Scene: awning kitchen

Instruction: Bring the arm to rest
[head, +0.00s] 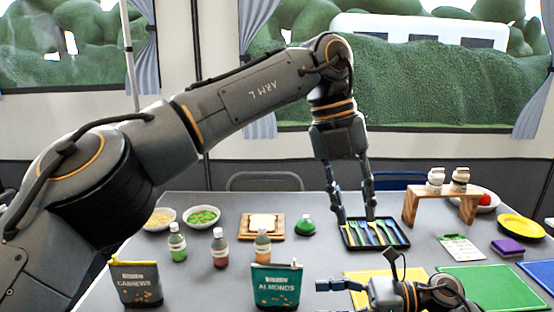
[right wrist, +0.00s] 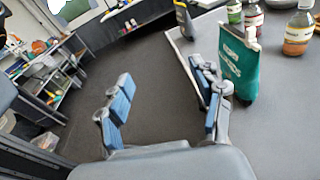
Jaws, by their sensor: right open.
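My left gripper (head: 353,213) hangs down from the left arm in the head view. Its two fingers are apart, with the tips in front of or over the black cutlery tray (head: 402,243). Colored cutlery shows in the tray around the tips; I cannot tell whether they touch it. My right gripper (head: 352,272) is low in the head view, above the near part of the table. In the right wrist view the right gripper (right wrist: 163,120) is open and empty, with the almonds bag (right wrist: 238,62) close beyond its right finger.
The almonds bag (head: 276,285) and cashews bag (head: 135,283) stand near the front. Several bottles (head: 220,248), bowls (head: 202,217) and a bread board (head: 247,233) are behind. A wooden stand (head: 440,205) with two jars is right. Yellow (head: 372,290) and green mats (head: 490,287) lie in front.

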